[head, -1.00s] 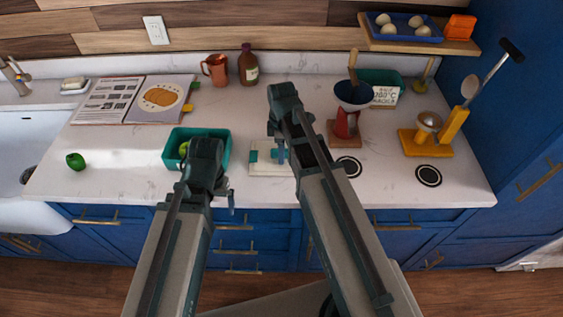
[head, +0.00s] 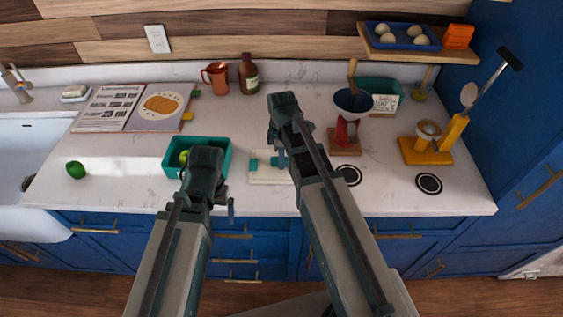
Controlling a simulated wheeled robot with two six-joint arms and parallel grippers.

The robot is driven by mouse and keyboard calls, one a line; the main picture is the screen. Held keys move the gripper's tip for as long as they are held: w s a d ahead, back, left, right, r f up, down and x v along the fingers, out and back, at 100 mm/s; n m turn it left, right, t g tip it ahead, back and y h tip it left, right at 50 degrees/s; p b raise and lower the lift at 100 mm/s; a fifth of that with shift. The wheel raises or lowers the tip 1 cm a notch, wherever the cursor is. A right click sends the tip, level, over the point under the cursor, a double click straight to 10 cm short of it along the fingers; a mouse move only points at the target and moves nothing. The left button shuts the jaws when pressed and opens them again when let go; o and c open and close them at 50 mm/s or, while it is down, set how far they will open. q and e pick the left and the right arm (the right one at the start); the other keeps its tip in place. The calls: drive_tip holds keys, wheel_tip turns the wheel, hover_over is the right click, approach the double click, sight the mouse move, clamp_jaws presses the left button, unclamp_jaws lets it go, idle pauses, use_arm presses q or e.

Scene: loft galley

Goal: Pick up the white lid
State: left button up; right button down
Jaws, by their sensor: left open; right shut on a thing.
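A flat white lid (head: 262,180) with teal patches lies at the counter's front, right of the teal bin. My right gripper (head: 282,160) points down at the lid, shut on it; my arm hides the lid's right part and the exact contact. I cannot tell whether the lid is clear of the counter. My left gripper (head: 230,208) is open and empty near the counter's front edge, in front of the teal bin.
A teal bin (head: 170,170) holding a green fruit stands left of the lid. A red-based device with a dark blue bowl (head: 345,135) stands to the right, near black-ringed discs (head: 429,183). A copper jug (head: 217,77) and brown bottle (head: 248,75) stand behind. Counter left of the bin is mostly clear.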

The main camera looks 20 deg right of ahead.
use_arm(q)
drive_tip(key=shift+r, duration=0.15)
use_arm(e)
drive_tip(key=shift+r, duration=0.15)
wheel_tip(320, 180, up, 10)
drive_tip(key=p, duration=1)
use_arm(q)
wheel_tip(320, 180, up, 10)
